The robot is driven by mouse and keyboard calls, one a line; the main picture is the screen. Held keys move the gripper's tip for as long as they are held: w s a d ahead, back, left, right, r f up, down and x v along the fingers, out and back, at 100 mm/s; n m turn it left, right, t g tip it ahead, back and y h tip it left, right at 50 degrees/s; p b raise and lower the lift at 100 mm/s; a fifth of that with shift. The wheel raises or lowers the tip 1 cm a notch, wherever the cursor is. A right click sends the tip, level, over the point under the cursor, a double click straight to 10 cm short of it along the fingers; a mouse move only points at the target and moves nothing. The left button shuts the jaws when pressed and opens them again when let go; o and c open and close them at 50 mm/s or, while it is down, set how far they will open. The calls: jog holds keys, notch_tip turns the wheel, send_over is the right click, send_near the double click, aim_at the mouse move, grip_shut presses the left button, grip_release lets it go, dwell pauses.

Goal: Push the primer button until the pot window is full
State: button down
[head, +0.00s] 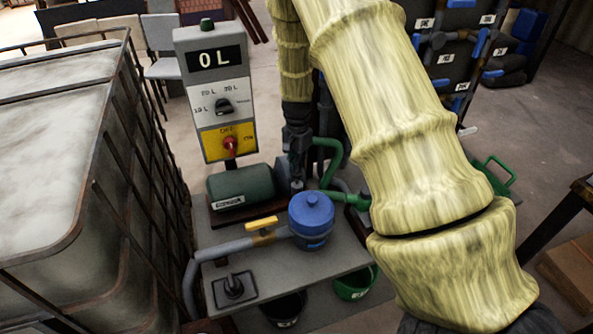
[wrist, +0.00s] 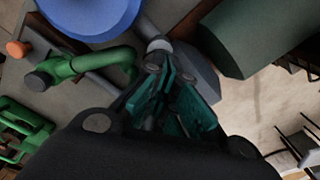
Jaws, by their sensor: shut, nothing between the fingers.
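A blue lidded pot (head: 311,220) stands on the grey bench; its rounded side also shows at the top of the wrist view (wrist: 90,15). I cannot make out a window or its level on the pot. I cannot identify the primer button for sure. A black knob on a square plate (head: 234,287) sits at the bench front, and an orange cap (wrist: 17,48) shows at the left of the wrist view. My gripper (head: 297,183) points down behind the pot, beside the green motor (head: 241,192). Its teal fingers (wrist: 182,95) are shut and empty.
A control post shows "0 L" (head: 215,57) above a selector and a red switch (head: 230,144). A yellow valve handle (head: 262,223) is left of the pot. Green pipe (head: 346,197) runs close to my gripper. A caged white tank (head: 50,160) fills the left.

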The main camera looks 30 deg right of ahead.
jog(key=shift+f+b, duration=0.6)
jog(key=shift+f, duration=1.1)
jog(key=shift+r+p, duration=1.5)
jog(key=shift+r, duration=0.4)
jog(key=shift+f, duration=0.15)
jog(key=shift+f+b, duration=0.75)
jog(key=shift+f, duration=0.95)
jog(key=shift+r, duration=0.15)
jog(key=shift+r+p, duration=1.6)
jog(key=shift+r, duration=0.6)
